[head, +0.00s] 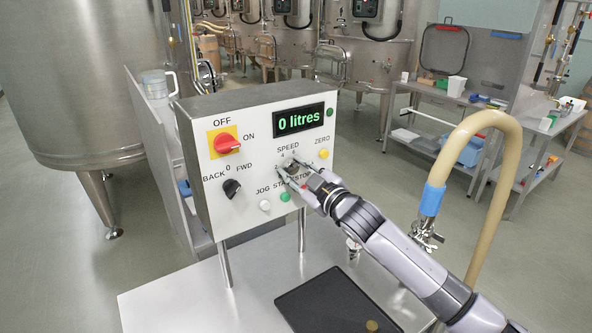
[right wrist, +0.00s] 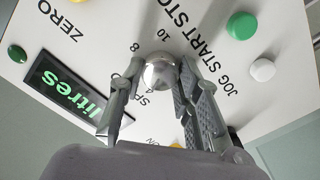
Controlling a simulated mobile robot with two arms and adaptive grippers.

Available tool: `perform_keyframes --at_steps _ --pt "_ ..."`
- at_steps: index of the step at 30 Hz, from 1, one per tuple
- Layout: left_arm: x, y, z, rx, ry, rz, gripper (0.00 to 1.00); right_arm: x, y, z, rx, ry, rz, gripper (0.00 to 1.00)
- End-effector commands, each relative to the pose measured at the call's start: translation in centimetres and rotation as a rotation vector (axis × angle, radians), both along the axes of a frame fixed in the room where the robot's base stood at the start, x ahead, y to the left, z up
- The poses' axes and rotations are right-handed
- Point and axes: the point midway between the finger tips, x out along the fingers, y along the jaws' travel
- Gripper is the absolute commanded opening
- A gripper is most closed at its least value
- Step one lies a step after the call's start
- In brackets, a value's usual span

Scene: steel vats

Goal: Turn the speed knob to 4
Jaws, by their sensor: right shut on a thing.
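The speed knob (head: 291,167) sits on the white control panel (head: 205,186), under the SPEED label. In the right wrist view the knob (right wrist: 159,72) shows as a shiny silver cap between my fingers. My right gripper (head: 288,174) is shut on it, with a finger on each side. The numbers 8 and 10 show around the knob in the right wrist view. The green display (head: 300,119) reads 0 litres. My left gripper is not in view.
Close around the knob are the yellow ZERO button (head: 323,154), the green START button (head: 285,197), the white JOG button (head: 265,205), the black BACK/FWD knob (head: 232,188) and the red OFF/ON switch (head: 227,144). A beige hose (head: 497,120) arches at the right.

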Motion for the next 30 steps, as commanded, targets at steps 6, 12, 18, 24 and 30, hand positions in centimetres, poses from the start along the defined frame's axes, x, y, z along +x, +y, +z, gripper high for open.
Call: perform_keyframes --at_steps 6,12,18,24,30 --pt "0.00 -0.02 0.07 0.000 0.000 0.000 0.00 0.00 -0.04 -0.18 -0.047 -0.027 -0.001 0.03" --pt "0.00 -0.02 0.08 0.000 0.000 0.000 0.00 0.01 -0.03 -0.20 -0.057 -0.034 -0.001 0.03" --pt "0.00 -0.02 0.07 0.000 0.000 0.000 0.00 0.00 -0.02 -0.21 -0.056 -0.033 0.000 0.03" --pt "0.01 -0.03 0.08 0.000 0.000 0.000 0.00 -0.01 -0.01 -0.19 -0.055 -0.033 0.000 0.39" --pt "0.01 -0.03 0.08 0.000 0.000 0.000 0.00 0.00 -0.01 -0.09 -0.054 -0.034 0.000 0.51"
